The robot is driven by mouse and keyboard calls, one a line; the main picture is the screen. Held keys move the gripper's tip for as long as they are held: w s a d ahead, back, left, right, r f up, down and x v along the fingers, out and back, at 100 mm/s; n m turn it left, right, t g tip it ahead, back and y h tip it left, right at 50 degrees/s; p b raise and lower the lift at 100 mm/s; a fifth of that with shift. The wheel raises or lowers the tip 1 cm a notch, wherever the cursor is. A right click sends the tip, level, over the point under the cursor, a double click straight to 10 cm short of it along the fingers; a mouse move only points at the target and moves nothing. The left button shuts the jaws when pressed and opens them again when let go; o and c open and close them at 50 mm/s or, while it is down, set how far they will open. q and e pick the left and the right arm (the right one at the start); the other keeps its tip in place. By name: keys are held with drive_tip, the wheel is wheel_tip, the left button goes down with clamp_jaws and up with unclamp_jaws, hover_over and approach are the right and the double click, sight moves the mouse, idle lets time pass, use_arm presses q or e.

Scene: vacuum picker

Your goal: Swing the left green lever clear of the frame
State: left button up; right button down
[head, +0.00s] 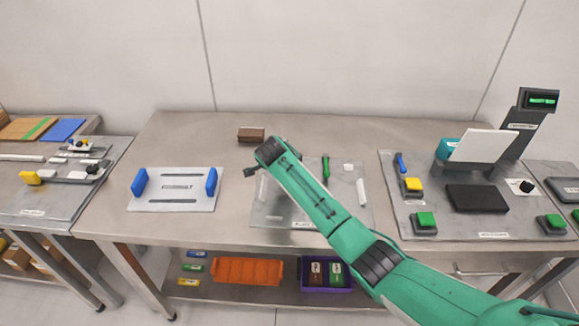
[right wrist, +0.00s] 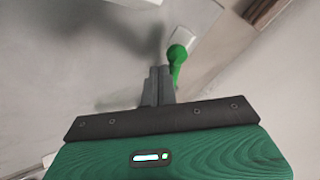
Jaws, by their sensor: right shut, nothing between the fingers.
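My right arm crosses the head view from the lower right, over a grey plate (head: 290,222) on the middle table. One green lever (head: 326,170) stands upright on that plate, right of my arm. The arm hides much of the plate's left part, and no second lever shows there. In the right wrist view my right gripper (right wrist: 159,72) is shut, its fingers together and empty. A green lever with a rounded knob (right wrist: 177,55) is just beyond and right of the fingertips; I cannot tell whether they touch, or which lever it is. My left gripper is out of view.
A brown block (head: 251,134) lies behind the plate. Left of it is a panel with blue handles (head: 175,200). On the right is a station with a dark pad (head: 477,199) and buttons. An orange bin (head: 247,271) sits on the shelf below.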

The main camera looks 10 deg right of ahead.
drive_tip(key=shift+w+a+f+m+g+h+b, duration=0.15)
drive_tip(key=shift+w+a+m+g+h+b, duration=0.35)
drive_tip(key=shift+m+b, duration=0.45)
drive_tip(key=shift+w+m+g+h+b, duration=0.2)
drive_tip(key=shift+m+h+b, duration=0.15)
drive_tip(key=shift+m, duration=0.25)
drive_tip(key=shift+w+m+g+h+b, duration=0.1)
drive_tip(key=shift+m+g+h+b, duration=0.2)
drive_tip(key=shift+m, duration=0.25)
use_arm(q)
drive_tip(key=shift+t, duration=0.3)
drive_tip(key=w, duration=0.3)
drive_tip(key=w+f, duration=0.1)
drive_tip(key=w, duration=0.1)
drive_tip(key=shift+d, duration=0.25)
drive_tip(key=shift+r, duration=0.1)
use_arm(e)
drive_tip(key=shift+w+r+m, duration=0.1)
drive_tip(key=shift+r+m, duration=0.1)
drive_tip(key=shift+m, duration=0.1)
